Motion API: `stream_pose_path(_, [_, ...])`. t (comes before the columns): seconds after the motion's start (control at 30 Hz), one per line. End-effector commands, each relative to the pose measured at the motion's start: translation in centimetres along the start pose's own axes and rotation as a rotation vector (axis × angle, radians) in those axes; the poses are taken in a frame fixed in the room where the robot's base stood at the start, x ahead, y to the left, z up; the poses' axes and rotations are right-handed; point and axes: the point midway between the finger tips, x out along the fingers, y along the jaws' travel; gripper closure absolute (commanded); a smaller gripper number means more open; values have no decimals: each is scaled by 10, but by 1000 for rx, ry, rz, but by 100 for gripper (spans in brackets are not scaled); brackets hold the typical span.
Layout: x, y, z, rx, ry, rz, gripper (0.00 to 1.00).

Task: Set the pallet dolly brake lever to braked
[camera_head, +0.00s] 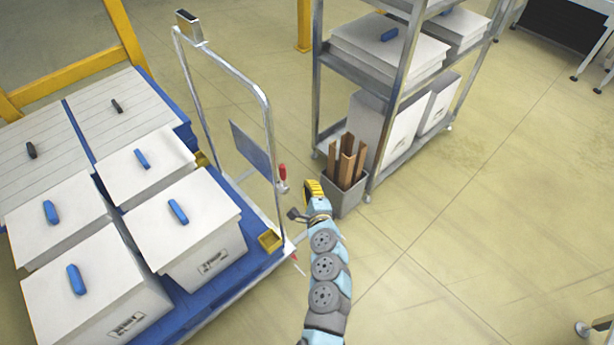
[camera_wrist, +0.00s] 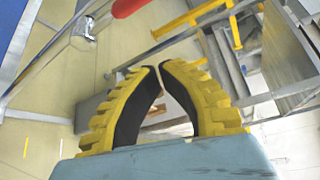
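The pallet dolly (camera_head: 215,290) is blue, with a tall metal push frame (camera_head: 262,95) at its right end. The brake lever's red grip (camera_head: 283,171) stands roughly upright on the near upright of that frame, above a grey mount. In the wrist view a red grip (camera_wrist: 130,7) shows at the top edge, cut off by the frame. My gripper (camera_head: 312,187) is just right of and slightly below the lever in the head view, apart from it. In the wrist view its yellow and black fingers (camera_wrist: 157,68) meet almost tip to tip with nothing between them.
White lidded boxes (camera_head: 195,215) with blue handles load the dolly. A grey bin (camera_head: 345,197) with brown boards stands right behind my gripper, beside a metal shelf rack (camera_head: 397,95). A yellow frame (camera_head: 125,35) stands at upper left. The floor (camera_head: 480,230) to the right is clear.

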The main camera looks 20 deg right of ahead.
Motion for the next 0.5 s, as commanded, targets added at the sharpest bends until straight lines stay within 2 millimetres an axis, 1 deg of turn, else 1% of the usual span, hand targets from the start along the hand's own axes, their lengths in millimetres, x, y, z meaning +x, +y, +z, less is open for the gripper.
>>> stream_pose_path(0.03, [-7, 0, 0, 0, 2, -1, 100])
stream_pose_path(0.2, [-21, 2, 0, 0, 0, -1, 100])
stream_pose_path(0.3, [-25, 4, 0, 0, -1, 1, 100])
stream_pose_path(0.5, [-26, 4, 0, 0, -2, 0, 100])
